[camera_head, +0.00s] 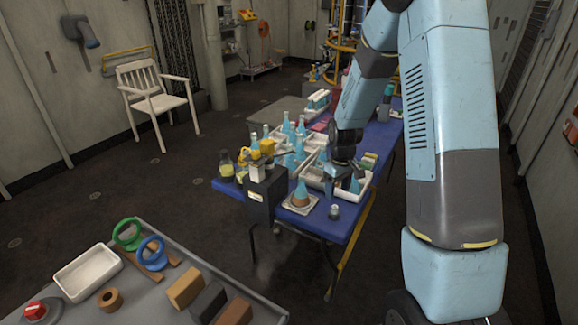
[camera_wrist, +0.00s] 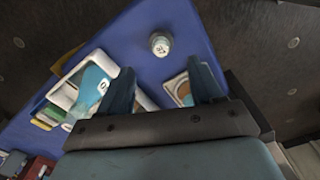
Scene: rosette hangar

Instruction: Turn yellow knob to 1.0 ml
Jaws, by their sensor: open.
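A yellow knob-like part (camera_head: 267,147) sits at the top of a black box-shaped device (camera_head: 264,192) at the near left end of the blue table (camera_head: 232,190). Its ml markings are too small to read. My gripper (camera_head: 340,178) is over the same table, to the right of the device and apart from it. In the wrist view its two fingers (camera_wrist: 162,88) are spread and point down at the table, with nothing held between them. The yellow knob cannot be made out in the wrist view.
A small jar (camera_head: 334,211) is near the table's front edge. White trays (camera_head: 312,176) with several flasks lie close by. A grey bench (camera_head: 150,290) with rings and blocks is nearer, at left.

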